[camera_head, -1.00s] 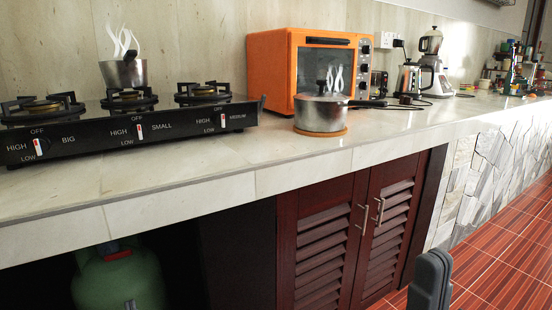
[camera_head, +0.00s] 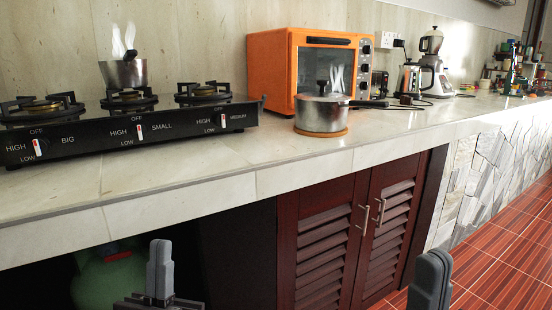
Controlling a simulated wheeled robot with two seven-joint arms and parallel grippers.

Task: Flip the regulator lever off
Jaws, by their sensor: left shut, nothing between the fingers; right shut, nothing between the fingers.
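A green gas cylinder (camera_head: 108,280) stands in the dark space under the counter at the lower left. Its top is partly in shadow, with a red part (camera_head: 117,254) showing; the regulator lever itself cannot be made out clearly. My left gripper (camera_head: 160,252) is shut and empty, pointing up, in front of the open space and just right of the cylinder in the picture. My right gripper (camera_head: 437,262) is shut and empty at the lower right, in front of the floor beyond the cabinet.
A black gas stove (camera_head: 130,135) with several burners sits on the stone counter (camera_head: 215,165). A small pot (camera_head: 123,74) steams on it, and another pot (camera_head: 320,115) stands before an orange oven (camera_head: 268,72). Red louvred cabinet doors (camera_head: 322,240) close the space at right.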

